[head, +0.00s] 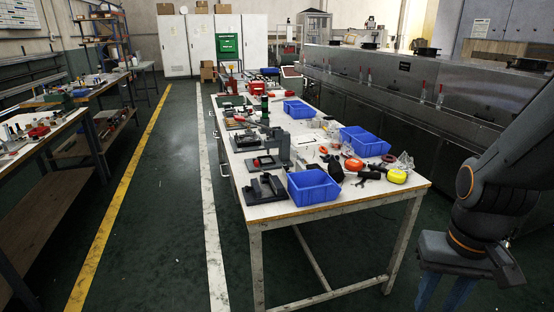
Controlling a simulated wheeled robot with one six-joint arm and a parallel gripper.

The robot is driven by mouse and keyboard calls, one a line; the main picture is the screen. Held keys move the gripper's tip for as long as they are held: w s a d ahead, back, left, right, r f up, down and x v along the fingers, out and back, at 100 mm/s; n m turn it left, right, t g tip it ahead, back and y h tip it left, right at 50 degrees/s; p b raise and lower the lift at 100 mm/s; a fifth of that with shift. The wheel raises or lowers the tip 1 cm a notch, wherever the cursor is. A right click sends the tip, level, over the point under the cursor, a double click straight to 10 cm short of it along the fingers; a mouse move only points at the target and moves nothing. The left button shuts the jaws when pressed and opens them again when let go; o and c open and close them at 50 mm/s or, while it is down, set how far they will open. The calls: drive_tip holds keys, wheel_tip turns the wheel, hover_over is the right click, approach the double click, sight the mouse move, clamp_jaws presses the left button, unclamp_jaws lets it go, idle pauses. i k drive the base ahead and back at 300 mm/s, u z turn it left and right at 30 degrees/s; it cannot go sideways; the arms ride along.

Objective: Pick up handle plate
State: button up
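I cannot pick out for certain which small part is the handle plate. A long white worktable (330,196) holds many small parts.
Blue bins stand on the table, one near the front (313,187) and one at the right (364,141). A long metal dryer (400,92) runs behind the table. Another workbench (40,135) stands at the left. The green floor aisle (165,190) between them is clear.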

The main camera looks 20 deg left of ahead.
sight(285, 169)
drive_tip(key=u, duration=0.5)
drive_tip(key=i, duration=1.65)
drive_tip(key=u, duration=0.55)
